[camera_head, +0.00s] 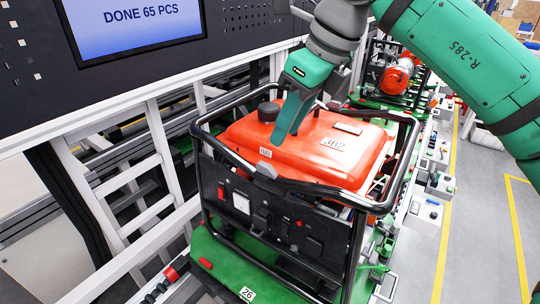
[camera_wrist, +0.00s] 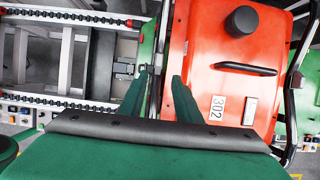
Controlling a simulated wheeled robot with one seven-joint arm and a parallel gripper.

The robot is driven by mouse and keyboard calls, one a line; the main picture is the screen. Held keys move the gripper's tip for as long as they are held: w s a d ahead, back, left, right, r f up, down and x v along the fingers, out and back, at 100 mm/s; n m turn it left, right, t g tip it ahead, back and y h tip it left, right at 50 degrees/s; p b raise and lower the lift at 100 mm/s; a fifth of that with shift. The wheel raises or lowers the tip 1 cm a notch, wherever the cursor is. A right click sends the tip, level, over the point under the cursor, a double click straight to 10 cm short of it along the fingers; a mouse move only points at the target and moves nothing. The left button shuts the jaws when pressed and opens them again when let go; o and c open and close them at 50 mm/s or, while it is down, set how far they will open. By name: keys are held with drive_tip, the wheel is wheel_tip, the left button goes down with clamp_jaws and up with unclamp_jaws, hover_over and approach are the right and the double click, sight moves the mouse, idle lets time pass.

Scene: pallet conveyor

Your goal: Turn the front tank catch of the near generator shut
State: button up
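The near generator has an orange tank (camera_head: 310,140) marked 302, with a black filler cap (camera_head: 268,111), inside a black tube frame (camera_head: 408,160). A dark control panel (camera_head: 270,220) faces the front. My gripper (camera_head: 280,136) points down over the tank's left part, its green fingers showing in front of the tank. In the wrist view the two fingers (camera_wrist: 160,76) stand apart with nothing held between them, over the tank's left edge. The tank (camera_wrist: 200,50) and its cap (camera_wrist: 242,21) show there too.
The generator stands on a green pallet (camera_head: 215,262) on the conveyor. A white fence (camera_head: 160,150) and a screen (camera_head: 135,20) are close on the left. Another generator (camera_head: 395,75) stands behind. Grey control boxes (camera_head: 425,213) line the right side, with open floor beyond.

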sight(267, 165)
drive_tip(key=x, duration=1)
drive_tip(key=shift+w+a, duration=0.1)
drive_tip(key=shift+a, duration=0.05)
drive_tip(key=shift+a+f, duration=0.15)
drive_tip(key=shift+a, duration=0.05)
drive_tip(key=shift+d, duration=0.1)
clamp_jaws()
